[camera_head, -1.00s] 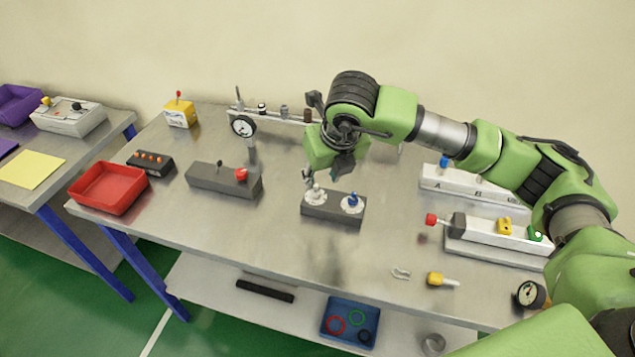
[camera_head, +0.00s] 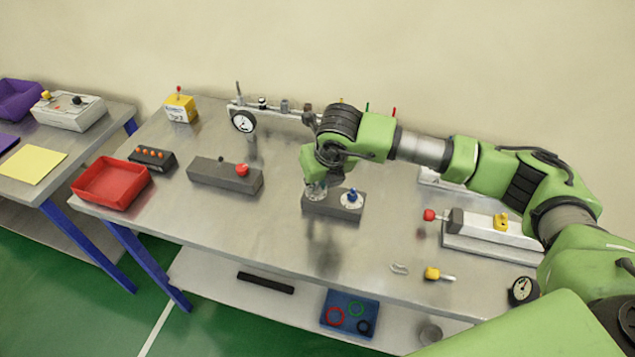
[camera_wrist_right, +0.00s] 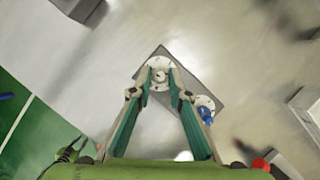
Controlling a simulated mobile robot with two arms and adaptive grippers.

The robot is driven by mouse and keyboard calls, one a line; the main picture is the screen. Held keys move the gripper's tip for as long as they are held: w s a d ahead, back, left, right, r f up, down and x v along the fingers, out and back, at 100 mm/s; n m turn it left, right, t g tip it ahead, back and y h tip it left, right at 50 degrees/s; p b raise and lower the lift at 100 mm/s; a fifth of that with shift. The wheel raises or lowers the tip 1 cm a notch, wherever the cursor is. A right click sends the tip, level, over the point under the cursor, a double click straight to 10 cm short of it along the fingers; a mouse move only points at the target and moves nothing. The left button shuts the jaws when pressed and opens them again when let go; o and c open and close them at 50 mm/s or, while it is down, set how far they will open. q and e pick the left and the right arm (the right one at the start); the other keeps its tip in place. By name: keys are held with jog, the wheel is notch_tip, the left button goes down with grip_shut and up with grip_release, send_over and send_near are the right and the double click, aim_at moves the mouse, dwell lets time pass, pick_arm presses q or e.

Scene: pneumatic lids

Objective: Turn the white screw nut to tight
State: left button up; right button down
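A dark grey block (camera_head: 333,213) on the metal table carries two round white plates. The white screw nut (camera_wrist_right: 160,76) stands on one plate (camera_wrist_right: 160,63); in the head view my gripper mostly hides it. A blue nut (camera_head: 352,195) sits on the other plate and also shows in the wrist view (camera_wrist_right: 206,114). My right gripper (camera_wrist_right: 160,78) points down over the white nut, with a fingertip on either side and some gap showing between them. I cannot tell whether either tip touches it. My left gripper is not in view.
A grey block with a red knob (camera_head: 242,170) stands to the left, with a red tray (camera_head: 109,185) beyond it. A white fixture with a red knob (camera_head: 429,215) stands to the right. A gauge bar (camera_head: 285,115) runs behind. The table in front is mostly clear.

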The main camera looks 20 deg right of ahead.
jog(key=shift+d+f+n+b, duration=0.15)
jog(key=shift+n+b, duration=0.35)
jog(key=shift+b, duration=0.4)
jog(key=n+y+b, duration=0.1)
jog(key=n+b, duration=0.1)
jog(key=b, duration=0.1)
jog(key=n+g+y+b, duration=0.1)
jog(key=n+b, duration=0.2)
jog(key=b, duration=0.1)
jog(key=shift+w+d+n, duration=0.15)
jog(key=shift+w+n, duration=0.05)
jog(key=shift+n, duration=0.1)
jog(key=shift+w+d+n+y+b, duration=0.1)
jog(key=shift+n+y+b, duration=0.4)
jog(key=shift+n+b, duration=0.4)
jog(key=n+g+b, duration=0.1)
jog(key=n, duration=0.1)
jog(key=n+g+b, duration=0.1)
jog(key=n, duration=0.1)
jog(key=shift+w+r+n+y, duration=0.2)
jog(key=shift+n+y, duration=0.1)
jog(key=shift+y, duration=0.1)
jog(key=n+g, duration=0.1)
jog(key=n, duration=0.2)
jog(key=shift+w, duration=0.1)
jog(key=shift+w+r+n+g+b, duration=0.1)
jog(key=shift+n+g+b, duration=0.45)
jog(key=shift+n, duration=1.05)
